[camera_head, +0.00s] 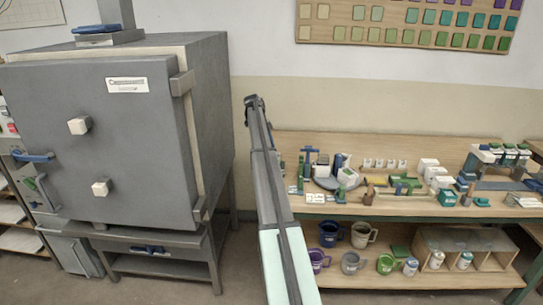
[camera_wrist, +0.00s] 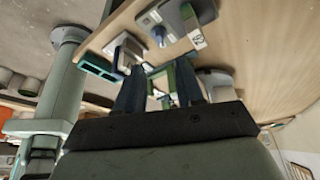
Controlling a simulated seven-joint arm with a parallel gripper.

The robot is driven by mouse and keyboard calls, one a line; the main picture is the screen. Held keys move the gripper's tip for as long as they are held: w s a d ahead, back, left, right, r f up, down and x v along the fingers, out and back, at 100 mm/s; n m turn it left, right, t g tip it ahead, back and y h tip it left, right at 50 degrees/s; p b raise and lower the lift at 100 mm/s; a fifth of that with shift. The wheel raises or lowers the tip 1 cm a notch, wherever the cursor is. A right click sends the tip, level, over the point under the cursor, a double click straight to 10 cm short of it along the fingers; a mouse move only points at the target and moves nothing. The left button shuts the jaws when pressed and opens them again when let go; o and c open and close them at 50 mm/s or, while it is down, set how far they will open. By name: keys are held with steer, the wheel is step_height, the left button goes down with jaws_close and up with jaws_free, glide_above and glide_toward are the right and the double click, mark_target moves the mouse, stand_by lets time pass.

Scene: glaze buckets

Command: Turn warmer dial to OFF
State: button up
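I cannot pick out the warmer dial for certain. In the wrist view a grey, rounded-corner device (camera_wrist: 205,12) stands on the wooden bench, with a small blue-grey knob-like part on a pale plate (camera_wrist: 150,20) beside it and a white marked tag (camera_wrist: 197,40). Any OFF mark is too small to read. My gripper (camera_wrist: 160,72) has two dark blue fingers spread apart, with a gap between them and nothing visibly held. A green-framed item (camera_wrist: 186,78) shows beyond the fingers. In the head view my arm rises in front of the bench's left end; its fingers cannot be made out.
The wooden bench (camera_head: 430,210) carries many small tools, bottles and boxes. Mugs (camera_head: 363,235) stand on its lower shelf. A big grey kiln (camera_head: 120,140) stands at the left, with floor between it and the bench.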

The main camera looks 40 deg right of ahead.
steer(key=shift+v, duration=1.8)
steer(key=s+a+f+n, duration=0.35)
steer(key=a+f, duration=0.65)
steer(key=f, duration=0.4)
steer(key=s+a+f+n, duration=0.3)
steer(key=a+f+n, duration=0.2)
steer(key=a+f, duration=0.65)
steer(key=s+a+f+n, duration=0.4)
steer(key=s+a+f, duration=0.35)
steer(key=f, duration=0.25)
steer(key=s+a+f+n, duration=0.4)
steer(key=s+a+f, duration=0.2)
steer(key=a+f, duration=0.3)
steer(key=s+a+f+n+g+y, duration=0.1)
steer(key=s+a+f+n, duration=0.4)
steer(key=s, duration=0.5)
steer(key=s+a+f+n+g, duration=0.1)
steer(key=s+a+f+n, duration=0.1)
steer(key=s+a+f, duration=0.45)
steer(key=s+a+n, duration=0.3)
steer(key=s, duration=0.5)
steer(key=s+a+n, duration=0.2)
steer(key=s+a, duration=0.1)
steer(key=s, duration=0.6)
steer(key=s+a+n, duration=0.3)
steer(key=s, duration=0.6)
steer(key=shift+a+r+n+g, duration=0.25)
steer(key=shift+a+n+g, duration=0.05)
steer(key=shift+n, duration=0.05)
